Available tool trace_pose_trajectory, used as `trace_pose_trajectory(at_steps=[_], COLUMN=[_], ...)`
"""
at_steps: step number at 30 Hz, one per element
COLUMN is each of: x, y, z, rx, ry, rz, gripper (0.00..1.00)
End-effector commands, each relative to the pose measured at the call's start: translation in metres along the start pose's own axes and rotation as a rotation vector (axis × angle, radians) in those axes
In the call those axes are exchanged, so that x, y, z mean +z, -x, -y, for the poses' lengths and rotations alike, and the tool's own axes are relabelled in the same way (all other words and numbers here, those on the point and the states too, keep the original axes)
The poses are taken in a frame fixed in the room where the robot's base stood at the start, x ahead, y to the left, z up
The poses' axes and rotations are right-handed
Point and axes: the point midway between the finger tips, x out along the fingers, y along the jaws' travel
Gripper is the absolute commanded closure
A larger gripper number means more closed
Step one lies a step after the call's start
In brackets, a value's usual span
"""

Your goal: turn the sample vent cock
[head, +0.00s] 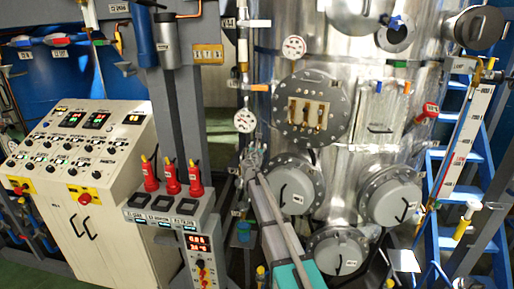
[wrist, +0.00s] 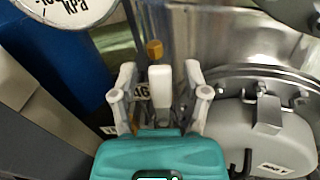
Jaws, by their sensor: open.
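My gripper (wrist: 158,78) is open, with one pale finger on each side of an upright white lever-like part (wrist: 160,85). This part appears to be the sample vent cock's handle; I cannot tell whether the fingers touch it. A small orange-brown knob (wrist: 155,50) shows just beyond it. A tag behind the fingers is partly covered and not fully readable. In the head view, my gripper (head: 252,160) is at the left side of the steel vessel, below a round gauge (head: 245,121). The cock cannot be made out clearly there.
A grey round hatch cover (wrist: 262,135) with a clamp is close on the right of my gripper. A gauge marked kPa (wrist: 68,8) is at upper left. The control console (head: 80,165) and a stand with red-handled devices (head: 172,178) are left of my arm.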

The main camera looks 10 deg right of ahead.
Motion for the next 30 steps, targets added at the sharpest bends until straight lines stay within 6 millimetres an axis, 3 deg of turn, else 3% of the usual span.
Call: trace_pose_trajectory(at_steps=[6, 15, 16, 30], x=[0.0000, 0.0001, 0.0001, -0.0009], y=[0.0002, 0.0001, 0.0001, 0.0025], z=[0.0003, 0.0005, 0.0005, -0.0072], rx=[0.000, 0.000, 0.000, 0.010], ry=[0.000, 0.000, 0.000, -0.011], rz=[0.000, 0.000, 0.000, -0.001], gripper=[0.42, 0.98, 1.00, 1.00])
